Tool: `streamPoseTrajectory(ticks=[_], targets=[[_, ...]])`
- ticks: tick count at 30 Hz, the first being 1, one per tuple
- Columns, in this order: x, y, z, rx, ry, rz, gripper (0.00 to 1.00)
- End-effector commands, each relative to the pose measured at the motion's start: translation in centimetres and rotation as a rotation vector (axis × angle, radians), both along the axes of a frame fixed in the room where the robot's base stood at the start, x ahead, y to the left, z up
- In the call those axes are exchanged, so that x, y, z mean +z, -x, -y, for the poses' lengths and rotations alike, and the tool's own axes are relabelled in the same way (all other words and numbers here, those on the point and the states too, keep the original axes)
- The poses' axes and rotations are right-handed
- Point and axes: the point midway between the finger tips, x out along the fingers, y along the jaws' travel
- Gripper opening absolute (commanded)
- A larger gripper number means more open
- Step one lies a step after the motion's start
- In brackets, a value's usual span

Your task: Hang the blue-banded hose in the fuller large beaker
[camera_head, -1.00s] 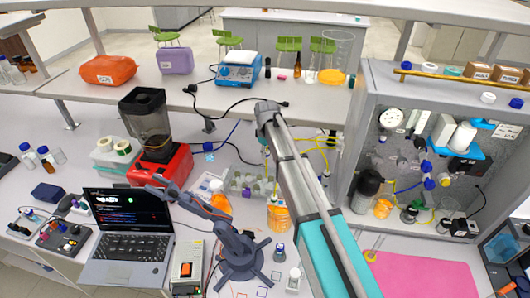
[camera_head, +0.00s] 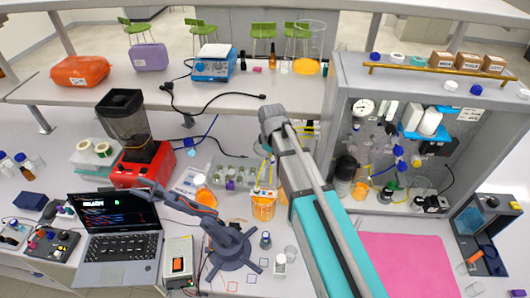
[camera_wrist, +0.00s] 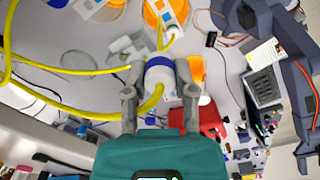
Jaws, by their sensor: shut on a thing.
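My gripper (camera_wrist: 160,98) is shut on the blue-banded hose (camera_wrist: 159,72), gripping its white collar with the blue band. The yellow tube curves out on both sides of the collar in the wrist view. A large beaker with orange liquid (camera_head: 263,208) stands on the bench below my arm; yellow tubing shows at its top. I cannot tell whether the hose end is inside a beaker. My arm hides most of the gripper in the head view.
A vial rack (camera_head: 232,180) and an orange-filled flask (camera_head: 204,196) stand left of the beaker. A small dark arm (camera_head: 228,245) stands in front. The rig cabinet (camera_head: 345,100) is at right, by a clear pink mat (camera_head: 405,265). A tall beaker (camera_head: 309,50) stands on the back shelf.

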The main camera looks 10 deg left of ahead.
Motion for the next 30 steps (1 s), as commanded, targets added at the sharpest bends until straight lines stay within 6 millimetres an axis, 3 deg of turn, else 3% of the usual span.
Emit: streamPoseTrajectory(ticks=[17, 30], targets=[[-0.4, 0.0, 0.0, 0.0, 0.0, 0.0, 0.0], [-2.6, 0.0, 0.0, 0.0, 0.0, 0.0, 0.0]])
